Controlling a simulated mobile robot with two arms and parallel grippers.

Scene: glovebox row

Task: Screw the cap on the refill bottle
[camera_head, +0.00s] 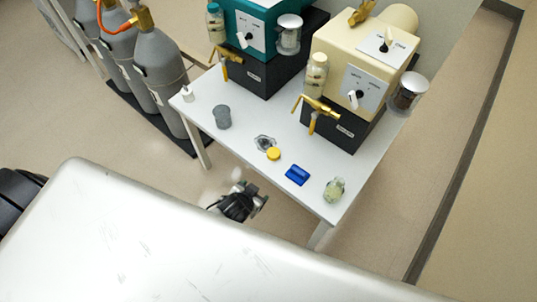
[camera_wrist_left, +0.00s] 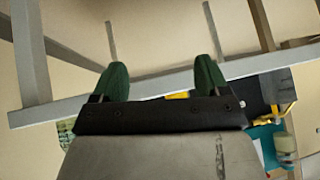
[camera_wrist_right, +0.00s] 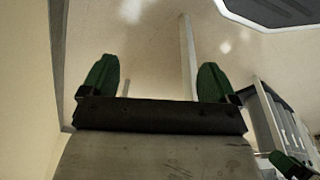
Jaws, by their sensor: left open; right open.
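A small clear bottle with pale green contents (camera_head: 335,190) stands near the right front corner of the white table; it seems to be the refill bottle. Part of it seems to show at the left of the left wrist view (camera_wrist_left: 66,134). A round yellow cap (camera_head: 273,153) lies on the table to its left. One gripper, apparently my left (camera_head: 250,200), is just off the table's front edge. In its own wrist view the left gripper (camera_wrist_left: 160,78) is open and empty. My right gripper (camera_wrist_right: 159,80) is open and empty; it is hidden in the head view.
A blue block (camera_head: 297,175) lies between cap and bottle. A dark grey patch (camera_head: 264,142), a grey cup (camera_head: 222,117) and a small white bottle (camera_head: 188,94) are farther left. Teal (camera_head: 262,25) and cream (camera_head: 360,65) machines stand behind. Gas cylinders (camera_head: 160,75) stand left.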

